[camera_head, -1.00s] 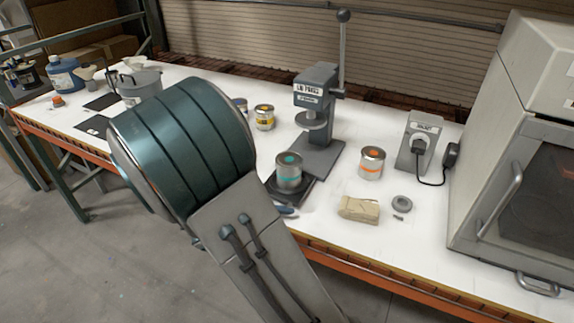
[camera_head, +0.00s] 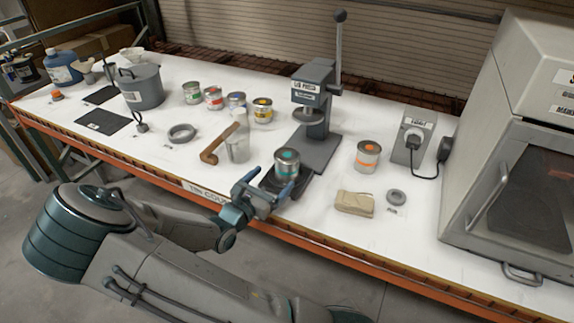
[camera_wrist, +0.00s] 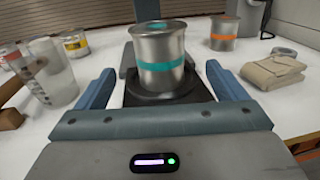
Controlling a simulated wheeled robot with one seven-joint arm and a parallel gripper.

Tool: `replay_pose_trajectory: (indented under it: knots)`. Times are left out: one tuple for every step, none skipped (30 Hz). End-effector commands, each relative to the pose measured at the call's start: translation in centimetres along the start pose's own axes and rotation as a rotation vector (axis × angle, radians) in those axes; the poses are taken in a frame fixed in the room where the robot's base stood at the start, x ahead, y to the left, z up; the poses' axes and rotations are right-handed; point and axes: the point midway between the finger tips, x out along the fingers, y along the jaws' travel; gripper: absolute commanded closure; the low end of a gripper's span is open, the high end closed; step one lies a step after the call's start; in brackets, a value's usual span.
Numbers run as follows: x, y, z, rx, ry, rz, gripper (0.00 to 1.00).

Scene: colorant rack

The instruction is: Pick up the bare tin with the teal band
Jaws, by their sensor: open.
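The bare metal tin with the teal band (camera_head: 287,164) stands upright on a black scale-like base (camera_head: 270,184) near the table's front edge. In the wrist view the tin (camera_wrist: 160,52) is centred just ahead of my gripper, with a teal patch on its lid. My gripper (camera_head: 270,190) is open and low at the table's front edge, its blue fingers (camera_wrist: 160,88) pointing at the tin from left and right. The tin appears to be at or just beyond the fingertips, and nothing is held.
A tin with an orange band (camera_head: 368,157) stands to the right, with a folded tan cloth (camera_head: 355,204) and a grey ring (camera_head: 396,197) near it. The lid press (camera_head: 316,100) stands behind. A clear beaker (camera_head: 238,148) and several labelled tins are to the left.

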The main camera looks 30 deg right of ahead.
Motion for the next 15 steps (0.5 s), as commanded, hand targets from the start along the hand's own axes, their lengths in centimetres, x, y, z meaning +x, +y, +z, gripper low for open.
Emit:
replay_pose_trajectory:
  knots:
    - [0.8, -0.1, 0.1, -0.002, -0.001, -0.002, 0.09]
    - [1.1, 0.0, 0.1, -0.001, 0.000, -0.002, 0.09]
    - [1.5, 0.0, 0.1, -0.001, 0.000, -0.002, 0.09]
    - [1.7, 0.0, 0.1, -0.001, 0.000, -0.001, 0.09]
    - [1.9, 0.0, 0.1, 0.000, 0.000, 0.000, 0.09]
    - [2.0, 0.0, 0.1, 0.000, 0.000, 0.000, 0.09]
    - [2.2, 0.0, 0.1, 0.000, 0.000, 0.000, 0.09]
    - [2.4, 0.0, 0.1, 0.000, 0.000, -0.001, 0.09]
    - [2.8, 0.0, 0.2, -0.001, 0.000, -0.001, 0.09]
    - [3.2, 0.0, 0.3, -0.002, 0.000, -0.002, 0.09]
    - [3.7, -0.1, 0.4, -0.002, 0.000, -0.003, 0.09]
    - [4.3, 0.0, 0.5, -0.002, -0.001, -0.003, 0.09]
    - [4.7, 0.0, 0.5, -0.002, -0.001, -0.002, 0.09]
    - [5.1, 0.0, 0.5, -0.002, 0.000, -0.003, 0.09]
    - [5.7, 0.0, 0.5, -0.001, 0.000, -0.004, 0.09]
